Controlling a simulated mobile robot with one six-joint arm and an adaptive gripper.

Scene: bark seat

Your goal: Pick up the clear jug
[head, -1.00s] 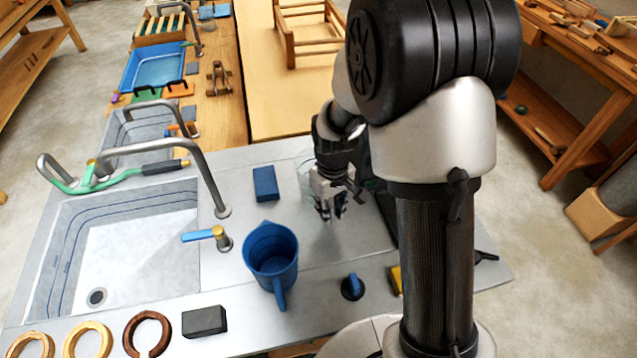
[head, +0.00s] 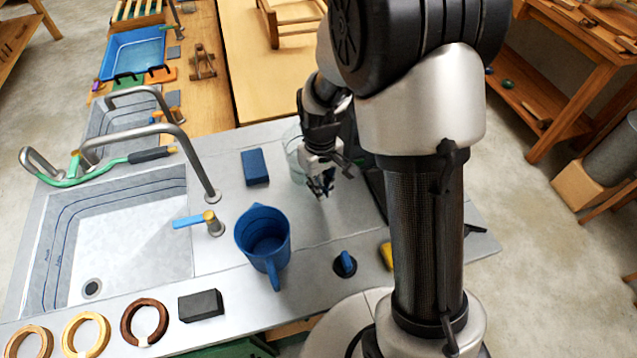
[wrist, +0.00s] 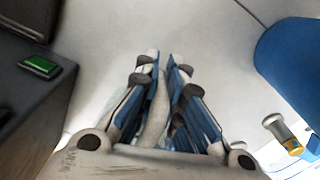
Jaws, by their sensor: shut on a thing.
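The clear jug (head: 295,158) is a faint see-through shape on the grey counter, behind and left of my wrist in the head view. Much of it is hidden by my arm. My gripper (head: 322,187) points down over the counter beside it. In the wrist view my gripper (wrist: 163,65) has its blue-sided fingers close together on a pale curved strip (wrist: 155,112), which looks like the jug's handle. I cannot tell whether the jug is lifted.
A blue jug (head: 262,235) stands in front and left of my gripper, and a blue block (head: 255,166) lies to the left. A sink (head: 125,235) with a tall tap is further left. A dark knob (head: 345,264) and a yellow block (head: 387,255) are near the front edge.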

